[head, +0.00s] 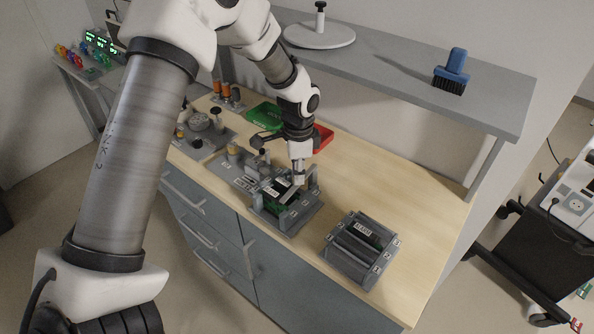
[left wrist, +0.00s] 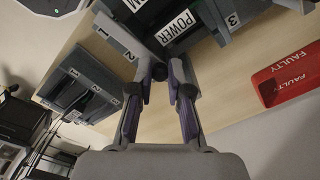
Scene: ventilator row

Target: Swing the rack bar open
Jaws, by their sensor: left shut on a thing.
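The rack (head: 287,222) is a grey frame with upright posts and a green and dark module in it, standing on the wooden bench. My left gripper (head: 299,180) points down at its back right part. In the left wrist view my left gripper (left wrist: 171,82) has its fingers nearly together, at the end of a grey bar (left wrist: 118,38) numbered 1 and 2. I take this as the rack bar; the grip itself is partly hidden by the fingertips. A module labelled POWER (left wrist: 176,26) sits just beyond. My right gripper is not in view.
A second grey rack (head: 345,262) stands to the right with a dark labelled module. A red tray (head: 322,137), marked FAULTY in the wrist view, and a green tray (head: 264,117) lie behind. A grey shelf (head: 400,65) overhangs the back.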

